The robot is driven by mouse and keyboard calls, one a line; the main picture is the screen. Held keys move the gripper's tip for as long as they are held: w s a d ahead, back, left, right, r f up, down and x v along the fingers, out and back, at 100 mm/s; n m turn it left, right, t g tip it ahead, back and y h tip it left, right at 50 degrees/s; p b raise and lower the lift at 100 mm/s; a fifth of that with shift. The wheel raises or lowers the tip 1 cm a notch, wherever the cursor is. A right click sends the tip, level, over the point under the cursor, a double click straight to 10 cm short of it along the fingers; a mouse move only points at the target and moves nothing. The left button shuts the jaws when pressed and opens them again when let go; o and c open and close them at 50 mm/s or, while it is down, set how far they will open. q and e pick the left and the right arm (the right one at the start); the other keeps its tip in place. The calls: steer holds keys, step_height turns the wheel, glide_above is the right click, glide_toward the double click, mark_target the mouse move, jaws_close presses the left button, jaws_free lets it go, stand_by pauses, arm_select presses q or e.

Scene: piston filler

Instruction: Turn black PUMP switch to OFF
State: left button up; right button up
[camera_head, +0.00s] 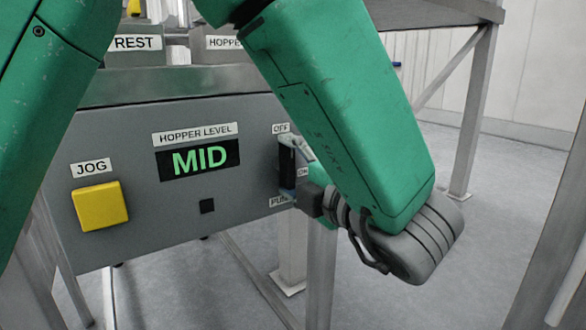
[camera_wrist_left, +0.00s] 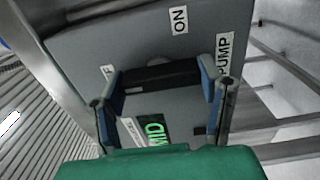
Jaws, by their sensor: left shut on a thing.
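The black PUMP switch (camera_head: 286,161) is on the right end of the grey control panel, between the OFF label (camera_head: 281,128) above and the PUMP label (camera_head: 279,202) below. It is partly hidden by my left gripper (camera_head: 293,168). In the left wrist view, the black switch (camera_wrist_left: 160,77) lies between the two fingers of my left gripper (camera_wrist_left: 162,82), one at each end, and they are shut on it. The ON label (camera_wrist_left: 179,20) shows beside it. My right gripper is not in view.
The panel (camera_head: 235,175) also carries a yellow JOG button (camera_head: 100,206) and a HOPPER LEVEL display (camera_head: 198,159) reading MID. Metal frame legs (camera_head: 320,275) stand below it. Open floor (camera_head: 430,290) lies to the right.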

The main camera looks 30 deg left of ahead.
arm_select(q)
steer(key=o, duration=1.2)
steer(key=shift+w, duration=0.1)
steer(key=shift+c, duration=0.2)
steer(key=shift+a+f, duration=0.1)
steer(key=shift+a, duration=0.05)
steer(key=shift+d, duration=0.25)
steer(key=v, duration=1.1)
steer(key=shift+d, duration=0.25)
steer(key=shift+f, duration=0.1)
